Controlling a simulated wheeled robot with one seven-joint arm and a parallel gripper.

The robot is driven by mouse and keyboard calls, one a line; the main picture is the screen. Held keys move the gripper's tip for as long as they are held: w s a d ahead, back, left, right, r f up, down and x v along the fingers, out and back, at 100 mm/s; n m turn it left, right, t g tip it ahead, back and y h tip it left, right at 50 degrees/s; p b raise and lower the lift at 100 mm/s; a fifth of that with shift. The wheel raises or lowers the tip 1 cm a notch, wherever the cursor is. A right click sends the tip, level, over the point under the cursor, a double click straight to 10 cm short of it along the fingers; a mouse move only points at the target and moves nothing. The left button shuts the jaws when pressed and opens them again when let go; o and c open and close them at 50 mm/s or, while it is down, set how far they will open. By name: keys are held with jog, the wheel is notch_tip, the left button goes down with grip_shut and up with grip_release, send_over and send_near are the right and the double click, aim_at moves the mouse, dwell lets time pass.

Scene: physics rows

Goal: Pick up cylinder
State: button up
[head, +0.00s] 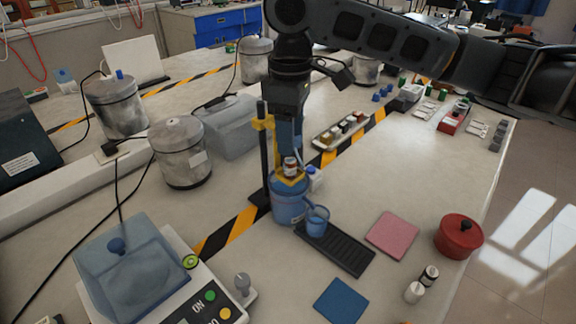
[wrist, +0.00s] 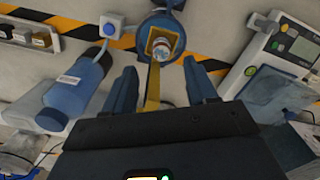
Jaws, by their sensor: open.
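A small red-and-white cylinder (head: 291,166) stands upright on a yellow square holder (head: 287,181) above a blue pot (head: 288,207). In the wrist view its round top (wrist: 161,46) shows in the yellow square, ahead of my fingertips. My gripper (head: 290,150) points down close above the cylinder in the head view. In the wrist view my gripper (wrist: 161,80) has its fingers wide apart, with nothing held between them. A yellow strip (wrist: 153,92) shows between the fingers. The exact height gap to the cylinder cannot be told.
A black stand post (head: 264,155) rises just left of the holder. A blue labelled bottle (wrist: 78,85) lies left of the fingers. A white bottle (head: 313,178), blue mug (head: 317,221) and black tray (head: 345,250) are close by. A scale (head: 195,290) stands front left.

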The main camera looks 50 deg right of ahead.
aim_at(290, 160)
notch_tip(290, 160, down, 6)
jog(key=shift+s+r, duration=0.1)
jog(key=shift+c, duration=0.3)
grip_shut()
dwell(0.4)
